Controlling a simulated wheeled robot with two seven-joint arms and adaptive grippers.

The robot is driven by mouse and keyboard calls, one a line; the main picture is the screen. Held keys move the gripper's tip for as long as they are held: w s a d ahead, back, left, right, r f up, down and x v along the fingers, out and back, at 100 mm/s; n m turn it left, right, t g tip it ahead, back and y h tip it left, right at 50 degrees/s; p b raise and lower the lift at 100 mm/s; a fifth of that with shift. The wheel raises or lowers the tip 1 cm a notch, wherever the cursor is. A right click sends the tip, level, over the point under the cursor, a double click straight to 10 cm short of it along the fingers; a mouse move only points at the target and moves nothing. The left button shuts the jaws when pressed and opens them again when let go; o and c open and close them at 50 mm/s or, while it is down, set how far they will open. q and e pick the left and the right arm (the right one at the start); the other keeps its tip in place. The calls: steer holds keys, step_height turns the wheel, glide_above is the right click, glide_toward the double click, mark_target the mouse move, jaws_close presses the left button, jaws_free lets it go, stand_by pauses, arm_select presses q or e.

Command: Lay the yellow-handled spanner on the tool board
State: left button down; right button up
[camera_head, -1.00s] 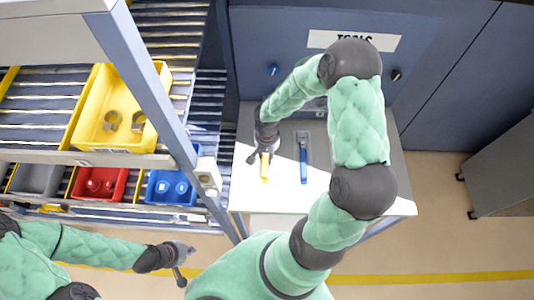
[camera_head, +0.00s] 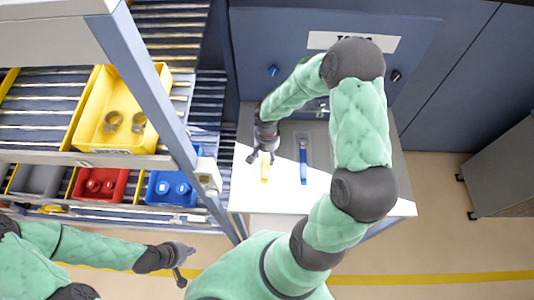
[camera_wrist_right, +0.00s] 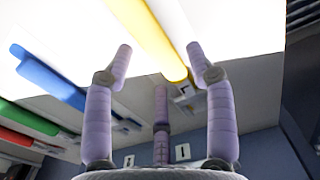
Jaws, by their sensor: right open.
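The yellow-handled spanner (camera_head: 265,172) lies on the bright tool surface (camera_head: 310,195) below the TOOLS sign, left of a blue-handled spanner (camera_head: 303,164). My right gripper (camera_head: 262,158) is at its far end. In the right wrist view, the gripper (camera_wrist_right: 160,62) is open, with its fingers on either side of the yellow handle (camera_wrist_right: 150,38) and apart from it. The metal head is partly in view. My left gripper (camera_head: 184,266) is low at the left, away from the tools; its jaw state is unclear.
Green (camera_wrist_right: 28,118) and red (camera_wrist_right: 15,137) handles lie beyond the blue one in the right wrist view; my right arm hides that area from the head. A rack with yellow (camera_head: 88,128), red (camera_head: 76,192) and blue (camera_head: 155,196) bins stands at left.

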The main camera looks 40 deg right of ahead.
mark_target(267, 156)
step_height(267, 156, up, 11)
steer(key=p, duration=0.1)
stand_by(0.7)
